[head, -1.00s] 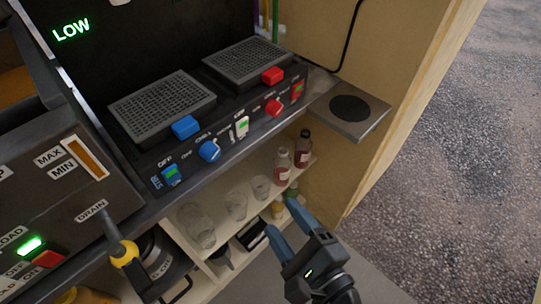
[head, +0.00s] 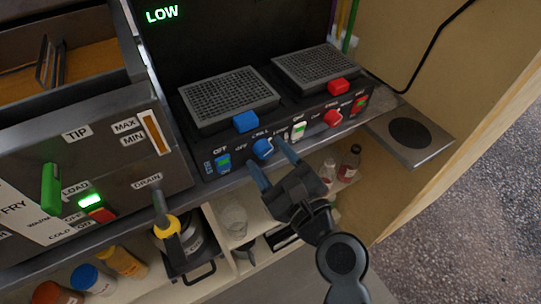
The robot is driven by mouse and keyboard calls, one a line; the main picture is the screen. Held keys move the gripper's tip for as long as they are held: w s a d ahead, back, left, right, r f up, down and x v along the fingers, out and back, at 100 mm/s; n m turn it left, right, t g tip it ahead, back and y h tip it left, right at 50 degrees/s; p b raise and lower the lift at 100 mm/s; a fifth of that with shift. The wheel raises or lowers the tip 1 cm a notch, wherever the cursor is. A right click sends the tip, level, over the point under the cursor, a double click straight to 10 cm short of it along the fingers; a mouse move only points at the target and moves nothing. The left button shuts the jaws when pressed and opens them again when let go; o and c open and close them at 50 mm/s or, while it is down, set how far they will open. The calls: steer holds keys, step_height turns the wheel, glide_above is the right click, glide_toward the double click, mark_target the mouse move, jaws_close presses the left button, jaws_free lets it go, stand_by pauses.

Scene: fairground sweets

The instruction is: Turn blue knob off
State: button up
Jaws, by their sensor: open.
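The blue knob (head: 263,149) is on the dark front panel (head: 240,162) of the double-grill unit, with an OFF label to its left and a CHILL label above it. My gripper (head: 269,165) is open, with its two blue fingers pointing up at the panel just below the knob. One finger is lower left of the knob and the other lower right. I cannot tell whether either finger touches it.
The yellow-collared drain lever (head: 166,222) stands lower left. Bottles and glasses fill the shelf below.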

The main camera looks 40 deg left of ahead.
steer(key=shift+a, duration=0.15)
steer(key=shift+c, duration=0.3)
steer(key=c, duration=1)
steer(key=shift+o, duration=0.2)
